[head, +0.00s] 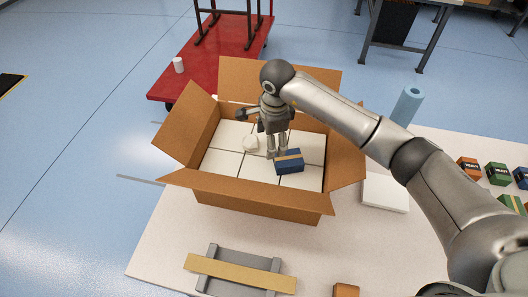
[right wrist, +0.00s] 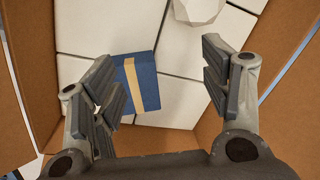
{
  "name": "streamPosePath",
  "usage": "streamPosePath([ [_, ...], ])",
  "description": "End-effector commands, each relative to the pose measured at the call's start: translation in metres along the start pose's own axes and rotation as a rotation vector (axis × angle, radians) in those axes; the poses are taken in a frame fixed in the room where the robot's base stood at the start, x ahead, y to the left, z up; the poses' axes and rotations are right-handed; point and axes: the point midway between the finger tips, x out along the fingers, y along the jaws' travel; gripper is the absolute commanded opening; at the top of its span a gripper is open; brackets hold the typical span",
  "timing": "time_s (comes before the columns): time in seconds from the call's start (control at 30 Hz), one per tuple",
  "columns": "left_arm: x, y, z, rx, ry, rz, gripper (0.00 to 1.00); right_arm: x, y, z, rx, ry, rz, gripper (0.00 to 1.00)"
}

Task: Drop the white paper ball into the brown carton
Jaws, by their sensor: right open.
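The brown carton (head: 265,205) stands open on the table with its flaps spread. White boxes (head: 223,160) fill its floor. The white paper ball (head: 250,143) is inside the carton, over the white boxes, left of my right gripper (head: 277,155). In the right wrist view the ball (right wrist: 198,10) is at the top edge, partly cut off, beyond the fingertips. My right gripper (right wrist: 163,75) points down into the carton, open, with nothing held. A blue box with a tan stripe (head: 289,165) lies just by its fingers; it also shows in the wrist view (right wrist: 145,82). My left gripper is out of view.
A white pad (head: 385,193) lies right of the carton, near a blue roll (head: 407,105). Several small coloured boxes (head: 468,167) stand at right. A grey holder with a tan bar (head: 240,273) is in front. A red cart (head: 215,60) stands behind.

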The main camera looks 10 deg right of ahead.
Motion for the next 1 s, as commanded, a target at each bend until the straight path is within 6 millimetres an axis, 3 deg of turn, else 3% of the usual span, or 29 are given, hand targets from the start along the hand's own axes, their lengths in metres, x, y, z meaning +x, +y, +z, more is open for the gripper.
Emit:
streamPosePath([
  [0.53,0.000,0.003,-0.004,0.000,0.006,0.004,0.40,-0.101,-0.001,0.000,-0.001,0.000,-0.004,0.70],
  [0.7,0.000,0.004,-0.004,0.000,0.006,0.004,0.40,-0.115,0.000,0.000,-0.001,0.000,-0.002,0.70],
  [1.0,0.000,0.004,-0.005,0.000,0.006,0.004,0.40,-0.117,0.000,0.000,-0.001,0.000,-0.001,0.70],
])
